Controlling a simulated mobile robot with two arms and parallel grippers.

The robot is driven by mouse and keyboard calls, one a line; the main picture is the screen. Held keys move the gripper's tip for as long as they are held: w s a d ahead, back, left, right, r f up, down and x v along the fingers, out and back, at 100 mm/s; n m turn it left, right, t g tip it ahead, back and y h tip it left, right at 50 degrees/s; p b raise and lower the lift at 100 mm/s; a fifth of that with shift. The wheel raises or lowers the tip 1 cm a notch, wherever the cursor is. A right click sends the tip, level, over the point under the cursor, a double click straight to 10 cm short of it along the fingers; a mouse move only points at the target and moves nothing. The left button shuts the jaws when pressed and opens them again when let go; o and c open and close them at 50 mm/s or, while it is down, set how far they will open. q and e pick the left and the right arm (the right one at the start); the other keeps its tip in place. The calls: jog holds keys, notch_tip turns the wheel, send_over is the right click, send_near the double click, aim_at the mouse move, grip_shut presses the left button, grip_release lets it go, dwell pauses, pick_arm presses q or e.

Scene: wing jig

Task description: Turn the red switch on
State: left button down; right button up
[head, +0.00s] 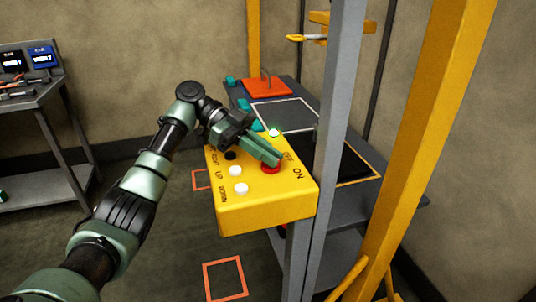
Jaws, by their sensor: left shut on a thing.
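A yellow control box (268,212) stands in the middle of the head view, fixed by a grey post. The red switch (271,169) sits on its top face, beside the printed words OFF and ON. My left gripper (277,162) reaches in over the box from the left, with its fingertips shut on the red switch. The fingers hide part of the switch, so I cannot tell which way it is set. My right gripper is not in view.
White buttons (240,188) and a black one (230,156) sit on the box's left side. A grey post (333,130) and a yellow beam (425,140) rise at the right. A dark table (400,194) stands behind, a workbench (30,115) at far left.

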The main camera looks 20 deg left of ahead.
aim_at(243, 159)
pick_arm(q)
jog(key=c, duration=1.6)
grip_release()
jog(key=shift+f, duration=0.15)
jog(key=shift+o, duration=0.6)
jog(key=shift+d, duration=0.15)
jog(key=v, duration=0.5)
jog(key=shift+a+r+b, duration=0.3)
jog(key=shift+b, duration=0.05)
jog(key=shift+w+a+r, duration=0.1)
jog(key=shift+a+r, duration=0.05)
jog(key=shift+a, duration=0.05)
jog(key=shift+p+v, duration=0.4)
jog(key=shift+v, duration=0.4)
